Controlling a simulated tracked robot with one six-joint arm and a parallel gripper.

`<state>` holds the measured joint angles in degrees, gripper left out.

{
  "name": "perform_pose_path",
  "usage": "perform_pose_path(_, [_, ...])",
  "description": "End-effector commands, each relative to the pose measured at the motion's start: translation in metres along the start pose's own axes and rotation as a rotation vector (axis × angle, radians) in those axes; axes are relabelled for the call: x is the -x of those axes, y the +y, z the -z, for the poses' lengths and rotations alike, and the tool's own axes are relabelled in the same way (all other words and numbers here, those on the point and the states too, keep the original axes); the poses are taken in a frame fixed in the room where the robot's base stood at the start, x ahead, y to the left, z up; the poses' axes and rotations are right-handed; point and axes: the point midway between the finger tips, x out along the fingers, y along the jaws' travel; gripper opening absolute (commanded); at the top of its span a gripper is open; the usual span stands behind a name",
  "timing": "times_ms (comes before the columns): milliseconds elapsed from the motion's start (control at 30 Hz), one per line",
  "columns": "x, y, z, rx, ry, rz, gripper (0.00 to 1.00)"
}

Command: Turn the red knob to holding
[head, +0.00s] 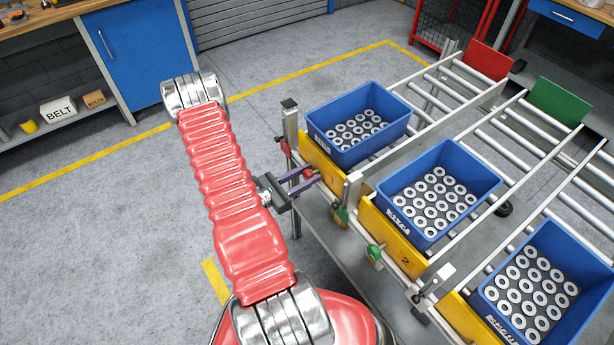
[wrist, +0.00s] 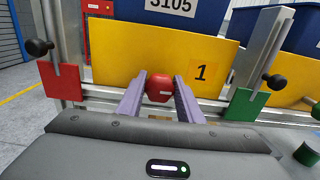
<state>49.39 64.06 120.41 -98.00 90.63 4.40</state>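The red knob (wrist: 160,88) is round, with a small pale mark on its face. It sits at the lower edge of a yellow panel labelled 1 (wrist: 120,62). My gripper (wrist: 161,82) reaches to it with two purple fingers, one on each side. The fingertips lie very close to the knob; whether they touch it I cannot tell. In the head view the red knob (head: 308,174) is small and partly covered by the fingers. A red plate (wrist: 62,80) hangs left of the knob and a green plate (wrist: 245,103) hangs right.
Three blue bins of metal rings stand on roller lanes: left (head: 393,98), middle (head: 483,190) and right (head: 590,262). Posts with black handles (wrist: 37,47) (wrist: 274,81) flank the panel. A green knob (head: 374,252) sits below panel 2. The floor at left is clear.

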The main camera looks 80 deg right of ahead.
Motion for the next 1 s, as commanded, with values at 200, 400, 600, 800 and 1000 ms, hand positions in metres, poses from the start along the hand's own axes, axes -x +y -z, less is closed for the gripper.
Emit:
perform_pose_path(200, [0.000,0.001,0.000,-0.001,0.000,-0.002,0.14])
perform_pose_path(400, [0.000,0.001,0.000,-0.002,0.000,-0.002,0.00])
perform_pose_path(600, [0.002,-0.001,0.000,0.000,0.000,-0.002,0.00])
perform_pose_path(800, [0.002,0.002,0.000,0.009,0.000,-0.006,0.00])
perform_pose_path(1000, [0.007,0.008,0.000,0.041,0.000,-0.022,0.00])
